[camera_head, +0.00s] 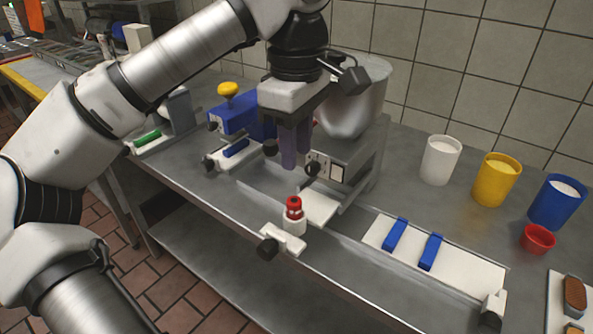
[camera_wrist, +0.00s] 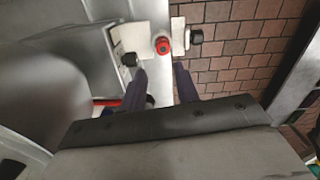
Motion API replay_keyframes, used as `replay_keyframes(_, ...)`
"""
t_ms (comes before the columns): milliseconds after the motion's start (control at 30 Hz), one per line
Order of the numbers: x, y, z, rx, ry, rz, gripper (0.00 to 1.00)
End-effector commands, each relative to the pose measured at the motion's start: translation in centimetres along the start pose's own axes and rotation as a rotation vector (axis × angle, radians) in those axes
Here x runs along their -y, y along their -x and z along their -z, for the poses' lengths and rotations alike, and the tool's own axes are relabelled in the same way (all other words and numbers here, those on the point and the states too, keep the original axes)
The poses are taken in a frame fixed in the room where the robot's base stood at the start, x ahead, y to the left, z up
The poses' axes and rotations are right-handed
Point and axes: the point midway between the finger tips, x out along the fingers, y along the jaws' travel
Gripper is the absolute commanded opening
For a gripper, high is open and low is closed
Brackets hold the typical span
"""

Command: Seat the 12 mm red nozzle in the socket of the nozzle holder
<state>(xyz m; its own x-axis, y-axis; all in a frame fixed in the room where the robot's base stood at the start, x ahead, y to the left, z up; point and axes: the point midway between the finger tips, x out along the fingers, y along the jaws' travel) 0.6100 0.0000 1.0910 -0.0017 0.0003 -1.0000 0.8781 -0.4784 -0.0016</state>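A small red nozzle (camera_head: 294,204) stands upright on the white round socket of the nozzle holder (camera_head: 295,228), near the counter's front edge. How deep it sits in the socket, I cannot tell. The nozzle lies beyond the fingertips, in line with the gap.
A machine with a steel hopper (camera_head: 353,100) stands close behind my gripper. A blue device with a yellow knob (camera_head: 228,90) is to the left. A white board with blue bars (camera_head: 466,265) lies at right. White (camera_head: 440,160), yellow and blue cups stand further back.

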Motion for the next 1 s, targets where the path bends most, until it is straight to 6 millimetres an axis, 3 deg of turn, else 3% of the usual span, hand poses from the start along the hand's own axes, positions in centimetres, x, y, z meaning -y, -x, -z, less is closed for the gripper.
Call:
replay_keyframes(133, 0.0, 1.2, 0.0, 0.000, 0.001, -0.002, 0.31)
replay_keyframes(467, -0.1, 1.5, -0.5, 0.023, -0.008, -0.017, 0.31)
replay_keyframes(567, -0.5, 1.8, -2.9, 0.133, -0.042, -0.095, 0.31)
replay_keyframes(633, -0.6, 2.7, -5.8, 0.282, -0.079, -0.185, 0.31)
replay_keyframes(733, 0.6, 5.7, -10.6, 0.583, -0.131, -0.331, 0.31)
replay_keyframes(833, 3.7, 10.1, -13.9, 0.922, -0.170, -0.441, 0.31)
replay_keyframes(900, 6.7, 13.4, -14.8, 1.163, -0.188, -0.487, 0.31)
replay_keyframes(1000, 11.8, 17.6, -13.9, 1.507, -0.209, -0.513, 0.31)
